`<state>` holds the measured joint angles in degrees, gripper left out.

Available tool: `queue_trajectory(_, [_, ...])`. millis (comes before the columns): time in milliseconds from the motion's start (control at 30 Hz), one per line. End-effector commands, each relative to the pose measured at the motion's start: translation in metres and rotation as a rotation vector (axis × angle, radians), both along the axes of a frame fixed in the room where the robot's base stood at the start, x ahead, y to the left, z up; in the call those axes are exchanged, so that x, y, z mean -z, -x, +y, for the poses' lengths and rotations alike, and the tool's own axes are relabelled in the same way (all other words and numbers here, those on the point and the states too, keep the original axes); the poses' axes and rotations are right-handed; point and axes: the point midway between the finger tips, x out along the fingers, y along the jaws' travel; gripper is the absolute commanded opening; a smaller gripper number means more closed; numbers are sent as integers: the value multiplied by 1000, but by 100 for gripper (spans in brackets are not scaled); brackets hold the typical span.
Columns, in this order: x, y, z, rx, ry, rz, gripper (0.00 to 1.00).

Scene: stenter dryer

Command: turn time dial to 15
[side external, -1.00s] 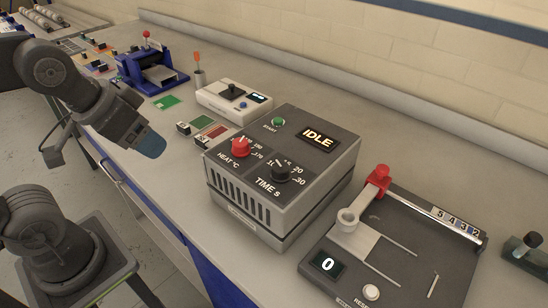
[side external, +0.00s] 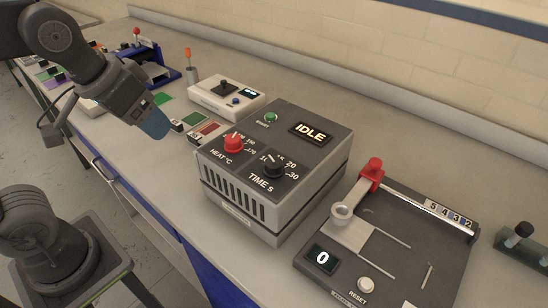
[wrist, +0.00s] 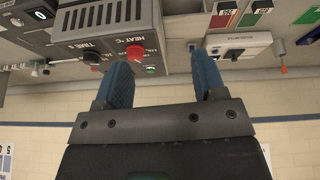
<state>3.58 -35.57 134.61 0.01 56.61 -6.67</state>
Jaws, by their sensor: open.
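The grey dryer box (side external: 230,200) stands on the bench in the middle of the side view. Its black time dial (side external: 273,168), marked TIME s, is on the sloped top, near the numbers 20 and 30; its exact setting is too small to read. The red heat dial (side external: 233,143) is to its left. In the wrist view, the time dial (wrist: 92,58) and the red dial (wrist: 135,53) show upside down beyond the left finger. My gripper (side external: 155,122) is open and empty, left of the dryer and apart from both dials. Its blue fingers (wrist: 165,82) are spread.
The dryer has a green START button (side external: 270,118) and a display (side external: 311,131) reading IDLE. A black device with a red-knobbed arm (side external: 370,172) stands to the right. A white box with a black knob (side external: 228,97) and colored swatches (side external: 190,108) lie behind.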

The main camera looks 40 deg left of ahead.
Motion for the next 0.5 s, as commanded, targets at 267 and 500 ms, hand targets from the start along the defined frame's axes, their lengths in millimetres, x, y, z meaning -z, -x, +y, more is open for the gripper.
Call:
queue_trajectory(267, [-50,-72,-69,-139,76,229,64])
queue_trajectory(500, [-58,-112,-137,-273,62,379,64])
